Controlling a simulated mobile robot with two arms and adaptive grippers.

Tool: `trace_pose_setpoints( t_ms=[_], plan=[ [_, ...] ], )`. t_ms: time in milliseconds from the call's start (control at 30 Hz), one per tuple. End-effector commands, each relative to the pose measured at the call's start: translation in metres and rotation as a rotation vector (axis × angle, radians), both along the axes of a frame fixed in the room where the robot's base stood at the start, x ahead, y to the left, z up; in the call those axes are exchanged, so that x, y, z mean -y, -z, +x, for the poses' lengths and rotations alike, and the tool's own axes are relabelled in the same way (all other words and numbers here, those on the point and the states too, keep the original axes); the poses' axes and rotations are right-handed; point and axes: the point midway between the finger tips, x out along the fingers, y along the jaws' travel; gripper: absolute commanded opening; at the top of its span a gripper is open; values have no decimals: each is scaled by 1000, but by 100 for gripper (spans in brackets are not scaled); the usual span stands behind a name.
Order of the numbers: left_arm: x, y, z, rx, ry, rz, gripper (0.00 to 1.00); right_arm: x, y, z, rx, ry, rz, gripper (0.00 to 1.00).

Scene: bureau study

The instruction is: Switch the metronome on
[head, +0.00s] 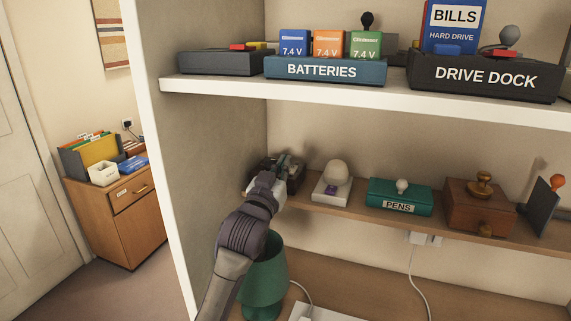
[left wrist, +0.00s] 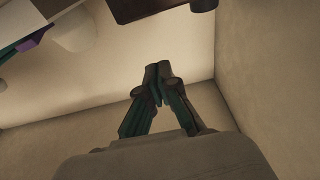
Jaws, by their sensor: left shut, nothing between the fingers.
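My left gripper (head: 284,161) reaches in over the left end of the lower shelf; its fingers are shut and empty. In the left wrist view the closed fingers (left wrist: 158,84) point towards the bare wall, with nothing between them. A dark box (head: 296,178) sits on the shelf right behind the gripper, partly hidden by it; I cannot tell if they touch. A dark brown block with a round knob shows at the top of the left wrist view (left wrist: 150,9). No metronome is plainly recognisable; the dark box may be it, but its switch is not visible. My right gripper is not in view.
On the lower shelf stand a white domed device (head: 336,180), a green PENS box (head: 385,206), a wooden box (head: 470,212) with a knob, and a dark slanted panel (head: 540,210). A green lampshade (head: 264,280) stands below my arm. The upper shelf (head: 390,100) overhangs.

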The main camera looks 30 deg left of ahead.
Motion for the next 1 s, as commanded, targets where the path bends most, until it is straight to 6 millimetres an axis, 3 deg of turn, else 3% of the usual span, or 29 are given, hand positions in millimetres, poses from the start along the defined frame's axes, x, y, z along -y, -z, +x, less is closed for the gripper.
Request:
trace_pose_setpoints(
  t_ms=[100,400,1000],
  plan=[
    [5,17,-20,1,0,0,0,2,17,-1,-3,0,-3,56],
    [14,36,-61,0,-1,0,0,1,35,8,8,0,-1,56],
    [16,37,-69,1,-1,0,0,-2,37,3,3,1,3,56]
  ],
)
